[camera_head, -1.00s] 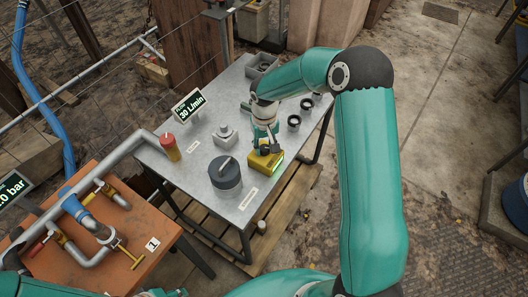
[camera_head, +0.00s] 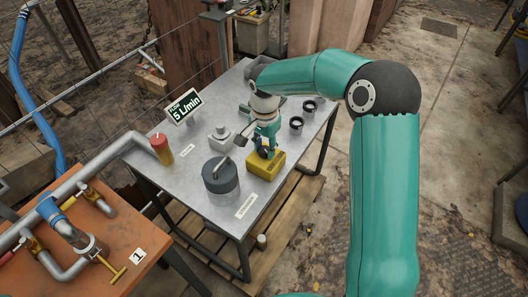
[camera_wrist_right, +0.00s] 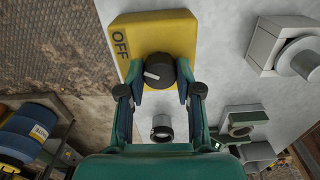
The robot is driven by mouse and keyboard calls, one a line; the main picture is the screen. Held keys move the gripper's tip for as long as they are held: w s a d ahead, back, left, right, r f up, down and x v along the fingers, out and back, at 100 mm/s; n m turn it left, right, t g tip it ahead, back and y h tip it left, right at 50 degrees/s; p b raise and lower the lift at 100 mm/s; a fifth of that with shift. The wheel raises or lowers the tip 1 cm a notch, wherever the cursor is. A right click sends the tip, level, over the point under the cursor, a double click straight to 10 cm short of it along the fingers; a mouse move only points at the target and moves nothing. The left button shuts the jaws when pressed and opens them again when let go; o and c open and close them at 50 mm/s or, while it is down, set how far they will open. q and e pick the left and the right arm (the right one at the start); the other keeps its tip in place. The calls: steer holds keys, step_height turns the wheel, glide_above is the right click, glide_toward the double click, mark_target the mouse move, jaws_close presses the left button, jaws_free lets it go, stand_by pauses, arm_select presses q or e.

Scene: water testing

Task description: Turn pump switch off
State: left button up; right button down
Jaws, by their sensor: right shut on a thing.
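The yellow pump switch box (camera_head: 270,172) sits on the grey metal table (camera_head: 205,210), near its front right edge. In the right wrist view the box (camera_wrist_right: 175,22) has "OFF" printed at its left end and a black knob (camera_wrist_right: 160,71) with a white pointer mark that points left, roughly toward "OFF". My right gripper (camera_head: 264,150) reaches down onto the knob; in the wrist view its fingers (camera_wrist_right: 160,88) stand on both sides of the knob, shut on it. The flow display (camera_head: 184,107) reads 5 L/min. My left gripper is not in view.
A dark round pot (camera_head: 221,180) stands close left of the switch box. A red-and-yellow cylinder (camera_head: 162,152), a grey block fitting (camera_head: 221,138) and black-rimmed cups (camera_head: 296,124) stand on the table. An orange table (camera_head: 105,270) with pipes and valves is at the lower left.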

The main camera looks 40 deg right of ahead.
mark_target(264, 149)
steer(key=shift+m+b, duration=0.65)
steer(key=shift+m, duration=0.95)
steer(key=c, duration=0.8)
jaws_free()
steer(key=shift+o, duration=0.2)
step_height(264, 149, up, 12)
